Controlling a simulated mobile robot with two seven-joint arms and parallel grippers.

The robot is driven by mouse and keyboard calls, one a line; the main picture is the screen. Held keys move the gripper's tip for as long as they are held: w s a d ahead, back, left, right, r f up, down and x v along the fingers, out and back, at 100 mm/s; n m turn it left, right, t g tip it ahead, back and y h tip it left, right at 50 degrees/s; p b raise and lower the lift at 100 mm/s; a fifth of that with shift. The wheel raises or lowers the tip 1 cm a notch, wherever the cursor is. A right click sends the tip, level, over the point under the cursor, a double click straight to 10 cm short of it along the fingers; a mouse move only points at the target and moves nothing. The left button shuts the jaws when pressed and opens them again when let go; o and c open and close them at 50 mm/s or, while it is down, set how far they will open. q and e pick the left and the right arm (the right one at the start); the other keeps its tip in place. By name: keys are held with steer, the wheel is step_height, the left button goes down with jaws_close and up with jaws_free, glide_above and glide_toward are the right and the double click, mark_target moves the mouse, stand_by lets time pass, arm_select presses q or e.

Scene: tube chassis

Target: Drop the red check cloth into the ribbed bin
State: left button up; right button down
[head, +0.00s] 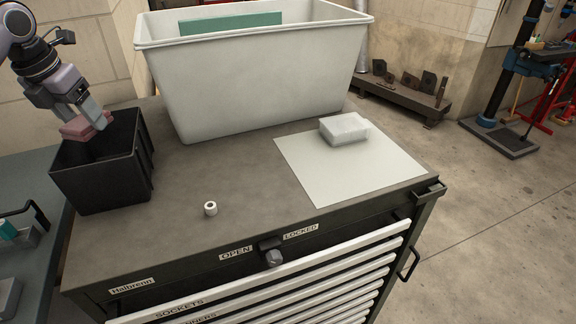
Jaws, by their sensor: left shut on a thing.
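The red check cloth (75,128) shows as a small folded reddish piece at the mouth of the black bin. My left gripper (88,117) comes in from the upper left and is shut on the cloth. It holds the cloth over the back left part of the black ribbed bin (110,178). The bin stands upright at the left end of the cabinet top. The bin's floor is dark and its contents cannot be made out. My right gripper is not in view.
A large white tub (250,80) with a teal item (230,23) inside stands at the back. A white sheet (350,170) bears a pale block (344,129) on the right. A small white roll (210,208) lies near the front. The cabinet top (180,180) between them is clear.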

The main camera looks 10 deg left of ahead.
arm_select(q)
steer(key=shift+f, duration=0.65)
steer(key=o, duration=1.1)
steer(key=shift+b+v, duration=0.3)
steer(key=shift+v, duration=3.35)
steer(key=shift+f, duration=0.15)
